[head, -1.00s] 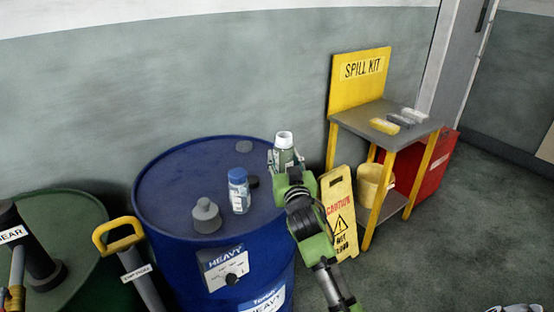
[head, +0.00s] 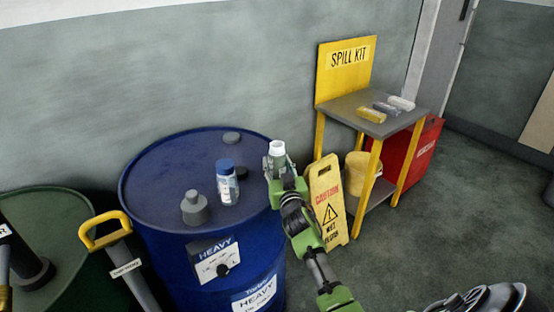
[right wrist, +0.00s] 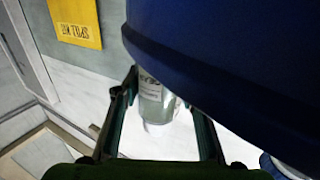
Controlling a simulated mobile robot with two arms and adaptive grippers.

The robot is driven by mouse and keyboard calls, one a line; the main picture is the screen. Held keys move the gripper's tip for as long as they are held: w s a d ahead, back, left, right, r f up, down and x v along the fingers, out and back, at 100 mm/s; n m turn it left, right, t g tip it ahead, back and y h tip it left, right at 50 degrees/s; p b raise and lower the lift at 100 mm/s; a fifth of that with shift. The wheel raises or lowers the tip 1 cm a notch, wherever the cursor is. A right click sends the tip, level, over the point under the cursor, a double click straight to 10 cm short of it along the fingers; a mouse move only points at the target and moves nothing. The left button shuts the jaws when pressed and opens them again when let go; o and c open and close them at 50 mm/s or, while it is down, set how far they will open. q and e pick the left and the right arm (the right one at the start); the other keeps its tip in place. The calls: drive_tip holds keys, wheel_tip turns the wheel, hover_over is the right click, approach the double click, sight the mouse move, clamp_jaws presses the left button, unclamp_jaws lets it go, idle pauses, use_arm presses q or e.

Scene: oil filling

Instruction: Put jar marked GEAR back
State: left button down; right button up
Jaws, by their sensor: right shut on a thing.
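My right gripper (head: 277,160) is shut on a clear jar with a white cap (head: 277,148). It holds the jar upright at the right rim of the blue drum (head: 160,165). The right wrist view, which is upside down, shows the held jar (right wrist: 153,98) between the two fingers, close to the drum's dark blue edge (right wrist: 225,50). A jar with a blue cap (head: 228,188) stands on the drum top. My left gripper is not in view.
A grey fitting (head: 195,210) rises from the drum top. A yellow-handled tool (head: 105,232) and a green drum (head: 55,215) are at left. A yellow caution sign (head: 326,200) and the SPILL KIT stand (head: 372,122) are at right, with a red bin (head: 422,155).

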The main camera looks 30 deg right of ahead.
drive_tip(key=shift+f, duration=0.1)
drive_tip(key=o, duration=1)
drive_tip(key=shift+s+r, duration=0.1)
drive_tip(key=shift+r, duration=0.1)
drive_tip(key=v, duration=1.2)
drive_tip(key=shift+b, duration=0.35)
